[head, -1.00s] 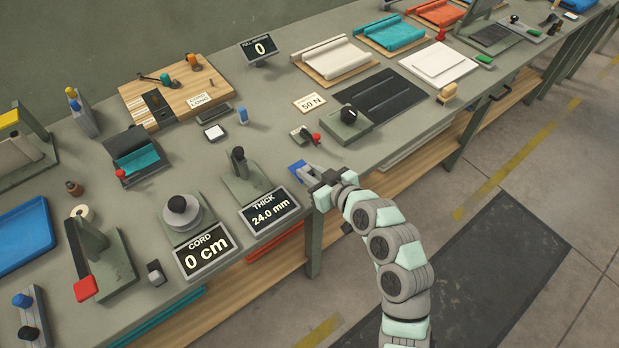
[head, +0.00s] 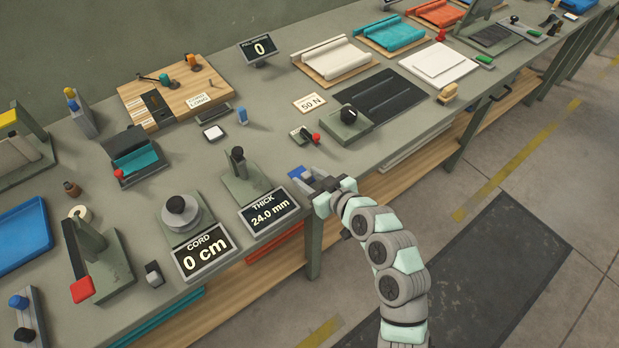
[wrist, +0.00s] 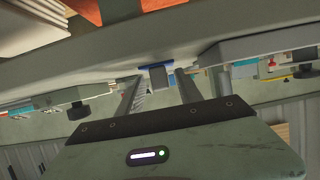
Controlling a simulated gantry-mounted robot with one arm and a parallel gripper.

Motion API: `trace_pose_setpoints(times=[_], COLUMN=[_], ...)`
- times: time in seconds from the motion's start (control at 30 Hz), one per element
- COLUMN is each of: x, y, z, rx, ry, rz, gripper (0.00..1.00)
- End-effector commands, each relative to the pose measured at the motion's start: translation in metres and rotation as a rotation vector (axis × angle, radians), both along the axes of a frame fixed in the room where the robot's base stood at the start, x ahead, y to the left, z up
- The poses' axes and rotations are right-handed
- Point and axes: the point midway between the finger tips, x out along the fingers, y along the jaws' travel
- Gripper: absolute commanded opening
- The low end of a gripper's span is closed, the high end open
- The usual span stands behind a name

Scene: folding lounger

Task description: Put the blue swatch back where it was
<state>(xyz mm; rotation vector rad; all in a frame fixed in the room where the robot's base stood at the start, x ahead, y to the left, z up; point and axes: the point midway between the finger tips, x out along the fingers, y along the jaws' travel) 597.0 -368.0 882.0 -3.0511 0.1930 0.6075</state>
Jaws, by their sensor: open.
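The blue swatch (head: 297,172) lies flat near the front edge of the bench, right of the thickness gauge (head: 245,178) with its 24.0 mm display. Only part of it shows past my gripper. My gripper (head: 309,179) is open and low at the bench edge, reaching over the swatch. In the wrist view the swatch is a thin blue strip (wrist: 156,67) beyond the fingertips, and a small grey block (wrist: 158,79) shows between the two spread fingers. I cannot tell whether a finger touches the block or swatch.
A grey block with a black knob (head: 346,125) and a small red-knobbed part (head: 316,138) stand behind my gripper. The cord counter display (head: 205,250) is to the left. A "50 N" card (head: 310,103) and a dark mat (head: 378,95) lie farther back. Bare bench surrounds the swatch's back side.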

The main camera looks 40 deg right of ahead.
Motion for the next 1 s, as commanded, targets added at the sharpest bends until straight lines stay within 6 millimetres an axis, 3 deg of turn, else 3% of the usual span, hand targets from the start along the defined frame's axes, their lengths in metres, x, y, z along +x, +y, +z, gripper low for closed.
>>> trace_pose_setpoints(times=[0.17,0.7,1.0], x=[-0.002,-0.091,-0.11], y=[0.0,0.01,0.013], z=[0.006,0.043,0.05], rx=[0.0,-0.002,-0.001], ry=[0.0,-0.001,-0.001], rz=[-0.001,-0.004,-0.002], gripper=[0.42,0.42,0.42])
